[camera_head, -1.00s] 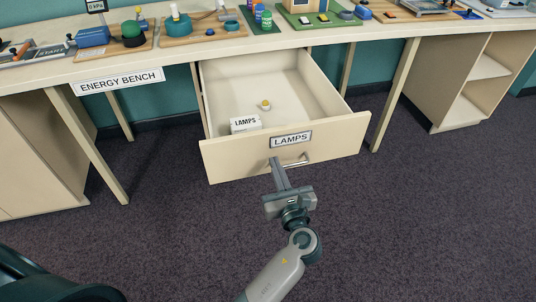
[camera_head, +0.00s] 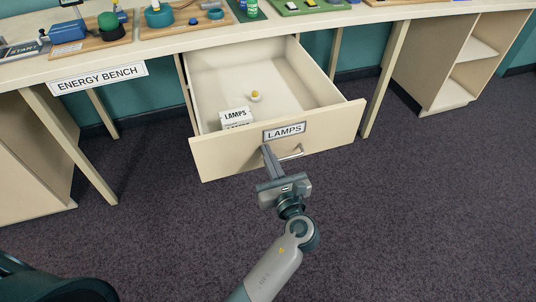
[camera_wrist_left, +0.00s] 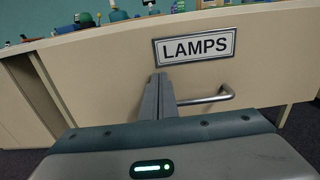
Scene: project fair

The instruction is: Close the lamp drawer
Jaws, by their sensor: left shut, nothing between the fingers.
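The lamp drawer (camera_head: 207,160) hangs open under the bench, its cream front carrying a "LAMPS" label (camera_head: 284,131) and a metal bar handle (camera_head: 290,153). Inside are a white "LAMPS" box (camera_head: 236,117) and a small yellow-topped lamp (camera_head: 255,96). My left gripper (camera_head: 266,149) is shut and empty, its fingertips at the drawer front just left of the handle and below the label. In the left wrist view the closed fingers (camera_wrist_left: 158,82) point at the drawer front (camera_wrist_left: 105,75), beside the handle (camera_wrist_left: 212,98); whether they touch it I cannot tell. My right gripper is not seen.
The bench top (camera_head: 170,43) above holds several models and boards. An "ENERGY BENCH" sign (camera_head: 98,78) hangs on its edge. Bench legs (camera_head: 385,78) stand either side of the drawer, with an open shelf unit (camera_head: 455,70) at right. The carpet (camera_head: 400,220) in front is clear.

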